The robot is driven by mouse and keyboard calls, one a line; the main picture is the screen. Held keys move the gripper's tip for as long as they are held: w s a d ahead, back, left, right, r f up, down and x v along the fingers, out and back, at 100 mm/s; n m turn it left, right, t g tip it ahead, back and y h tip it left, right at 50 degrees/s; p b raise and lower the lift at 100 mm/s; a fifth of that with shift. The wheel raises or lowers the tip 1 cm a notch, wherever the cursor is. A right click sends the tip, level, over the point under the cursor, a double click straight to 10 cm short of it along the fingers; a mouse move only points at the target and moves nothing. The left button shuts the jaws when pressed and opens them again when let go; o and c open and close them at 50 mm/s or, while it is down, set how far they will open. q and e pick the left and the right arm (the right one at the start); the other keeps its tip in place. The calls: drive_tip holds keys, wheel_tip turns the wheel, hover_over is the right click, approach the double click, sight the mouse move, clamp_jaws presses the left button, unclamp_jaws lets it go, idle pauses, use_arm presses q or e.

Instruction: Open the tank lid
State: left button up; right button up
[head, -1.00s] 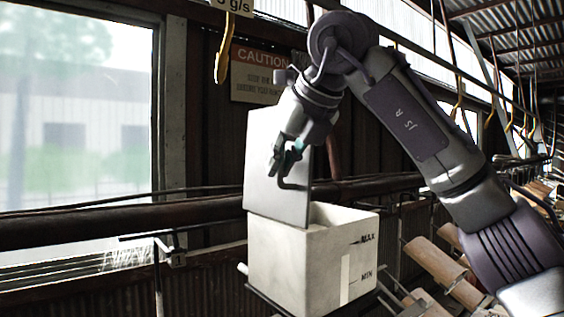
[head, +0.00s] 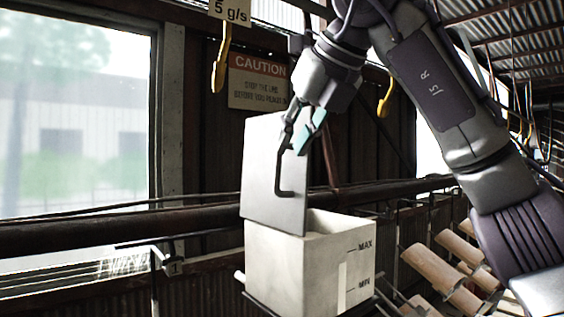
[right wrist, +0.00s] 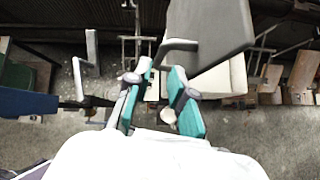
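The white tank (head: 285,265) with MAX and MIN marks stands at the lower middle of the head view. Its grey lid (head: 262,165) stands upright at the tank's left side, and the top of the tank is open. The black lid handle (head: 279,180) sticks out from the lid's face. My right gripper (head: 300,140) is at the handle's upper part. In the right wrist view its teal-padded fingers (right wrist: 159,72) are apart with nothing clamped between them, and the handle (right wrist: 172,48) lies just beyond the fingertips, beside the lid (right wrist: 210,30). My left gripper is out of view.
A brown pipe rail (head: 100,232) runs behind the tank. A caution sign (head: 258,80) hangs on the wall. Yellow hangers (head: 220,62) hang overhead. Several wooden rollers (head: 440,275) lie to the right of the tank.

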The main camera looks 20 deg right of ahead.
drive_tip(key=v, duration=0.5)
drive_tip(key=shift+s, duration=0.1)
idle(0.3)
